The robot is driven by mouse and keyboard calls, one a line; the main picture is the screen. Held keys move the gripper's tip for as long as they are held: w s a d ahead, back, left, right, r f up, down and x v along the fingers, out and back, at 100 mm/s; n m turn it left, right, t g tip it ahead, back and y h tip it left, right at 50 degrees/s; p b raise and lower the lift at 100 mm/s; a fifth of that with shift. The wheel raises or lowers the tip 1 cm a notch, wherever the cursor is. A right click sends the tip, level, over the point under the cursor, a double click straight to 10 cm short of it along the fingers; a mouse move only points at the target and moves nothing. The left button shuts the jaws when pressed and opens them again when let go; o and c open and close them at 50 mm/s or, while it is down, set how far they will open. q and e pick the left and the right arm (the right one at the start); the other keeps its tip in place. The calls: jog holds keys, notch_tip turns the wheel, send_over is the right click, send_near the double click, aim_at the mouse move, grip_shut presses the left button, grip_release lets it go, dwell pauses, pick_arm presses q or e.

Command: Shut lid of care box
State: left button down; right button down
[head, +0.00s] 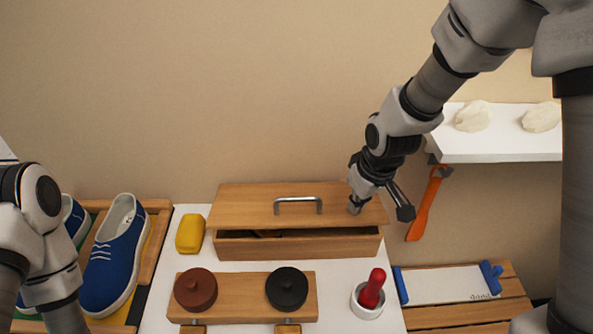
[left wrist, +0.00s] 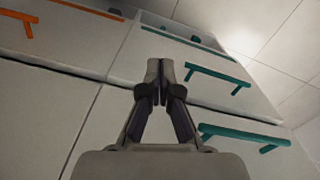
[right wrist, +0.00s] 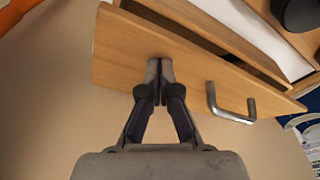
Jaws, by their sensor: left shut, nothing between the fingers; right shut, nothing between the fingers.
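The care box (head: 340,246) is a wooden box standing on the white surface against the back wall. Its wooden lid (head: 240,207) has a metal bar handle (head: 298,200) and is tilted, with a narrow dark gap along the front. The gap and the handle (right wrist: 230,112) also show in the right wrist view. My right gripper (head: 355,207) is shut and empty, its tips at the right part of the lid, seemingly touching it. My left gripper (left wrist: 160,72) is shut and empty, away from the box, facing white fronts with teal handles (left wrist: 218,75).
In front of the box is a wooden board (head: 242,295) with two round tins. A yellow block (head: 190,234) stands left of it, a white cup with a red-handled tool (head: 372,290) front right. Blue shoes (head: 112,255) are at left. A white shelf (head: 490,148) is at right.

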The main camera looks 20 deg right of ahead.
aim_at(357, 217)
jog(key=shift+s+a+f+b, duration=0.1)
jog(key=shift+s+f+b, duration=0.1)
jog(key=shift+f, duration=0.2)
jog(key=shift+s+f+b, duration=0.1)
jog(key=shift+f+b, duration=0.05)
jog(key=shift+f, duration=0.25)
jog(key=shift+s+f+b, duration=0.3)
jog(key=shift+f+b, duration=0.35)
jog(key=shift+f, duration=0.3)
notch_tip(357, 217, up, 8)
jog(key=p, duration=0.8)
jog(key=shift+f, duration=0.1)
